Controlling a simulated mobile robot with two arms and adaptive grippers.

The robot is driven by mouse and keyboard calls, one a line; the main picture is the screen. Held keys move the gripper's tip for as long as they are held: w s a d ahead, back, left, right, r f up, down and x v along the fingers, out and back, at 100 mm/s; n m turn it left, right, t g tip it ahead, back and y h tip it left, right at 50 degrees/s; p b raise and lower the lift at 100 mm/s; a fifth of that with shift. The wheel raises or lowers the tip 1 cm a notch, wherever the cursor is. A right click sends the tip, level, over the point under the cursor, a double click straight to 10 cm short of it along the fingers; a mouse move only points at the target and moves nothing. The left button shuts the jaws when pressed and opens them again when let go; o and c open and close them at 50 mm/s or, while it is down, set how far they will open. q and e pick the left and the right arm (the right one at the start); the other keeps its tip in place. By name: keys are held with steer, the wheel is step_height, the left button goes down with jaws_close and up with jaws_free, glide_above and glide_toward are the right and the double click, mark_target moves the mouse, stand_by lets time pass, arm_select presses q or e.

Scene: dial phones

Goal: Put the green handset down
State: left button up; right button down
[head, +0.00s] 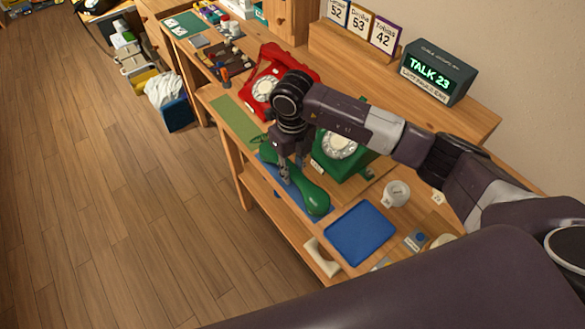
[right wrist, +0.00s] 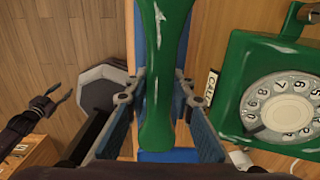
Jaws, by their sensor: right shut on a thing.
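The green handset (head: 314,200) lies lengthwise over a blue mat (head: 267,159) at the bench's front edge; I cannot tell whether it touches the mat. My right gripper (head: 291,176) points down and is shut on the handset's grip. In the right wrist view the handset (right wrist: 160,90) runs between the two blue finger pads. The green dial phone (head: 343,150) stands just behind, to the right of the handset in the right wrist view (right wrist: 280,95). My left gripper (right wrist: 53,98) shows at the left of the right wrist view, with its fingers apart and empty.
A red dial phone (head: 264,88) stands farther left along the bench, near a green mat (head: 236,122). A blue tray (head: 360,233) and a white round item (head: 396,193) lie to the right. A box reading "TALK 23" (head: 438,72) stands on the rear shelf.

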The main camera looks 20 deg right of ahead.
mark_target(292, 169)
steer(key=c, duration=1.7)
jaws_free()
steer(key=shift+f, duration=0.1)
steer(key=shift+o, duration=0.2)
steer(key=shift+r, duration=0.25)
steer(key=shift+w+r, duration=0.1)
steer(key=shift+r, duration=0.25)
step_height(292, 169, up, 11)
steer(key=b, duration=0.2)
